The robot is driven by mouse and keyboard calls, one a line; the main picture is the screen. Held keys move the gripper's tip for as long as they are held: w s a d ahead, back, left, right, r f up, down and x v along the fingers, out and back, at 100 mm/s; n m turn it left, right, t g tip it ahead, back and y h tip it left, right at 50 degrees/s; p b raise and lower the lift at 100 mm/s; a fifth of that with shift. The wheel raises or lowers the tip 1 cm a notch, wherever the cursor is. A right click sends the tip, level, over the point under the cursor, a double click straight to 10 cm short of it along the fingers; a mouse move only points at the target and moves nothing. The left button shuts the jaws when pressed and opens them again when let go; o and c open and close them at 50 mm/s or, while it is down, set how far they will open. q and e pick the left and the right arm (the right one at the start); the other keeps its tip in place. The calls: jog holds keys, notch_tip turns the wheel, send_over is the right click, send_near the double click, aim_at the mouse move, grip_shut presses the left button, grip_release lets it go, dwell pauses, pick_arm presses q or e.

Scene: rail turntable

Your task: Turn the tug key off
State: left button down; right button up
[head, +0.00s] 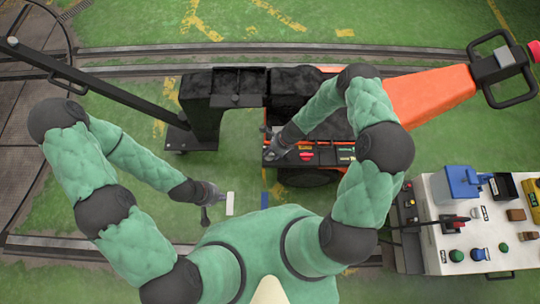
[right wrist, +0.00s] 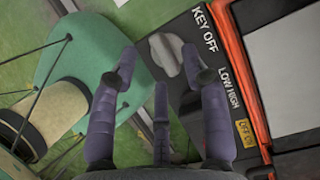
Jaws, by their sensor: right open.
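The tug (head: 430,95) is an orange and black machine with a dark control panel (head: 325,155) facing me. In the right wrist view the grey key knob (right wrist: 166,56) sits on the panel beside the words KEY OFF (right wrist: 204,30). My right gripper (head: 276,152) is at the panel's left end. It shows in the right wrist view (right wrist: 158,68) with its fingers spread around the knob; I cannot tell whether they touch it. In the head view the knob is hidden by this gripper. My left gripper (head: 214,194) hangs low over the green floor, apart from the tug; its fingers are too small to read.
A red button (head: 306,156) is on the panel right of my right gripper. A white bench (head: 435,200) with a blue box (head: 463,182) and several controls stands at the right. A black tow bar (head: 100,88) crosses the upper left. Rails run behind the tug.

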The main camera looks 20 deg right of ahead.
jog(key=shift+b+x, duration=0.3)
jog(key=shift+x, duration=0.75)
grip_shut()
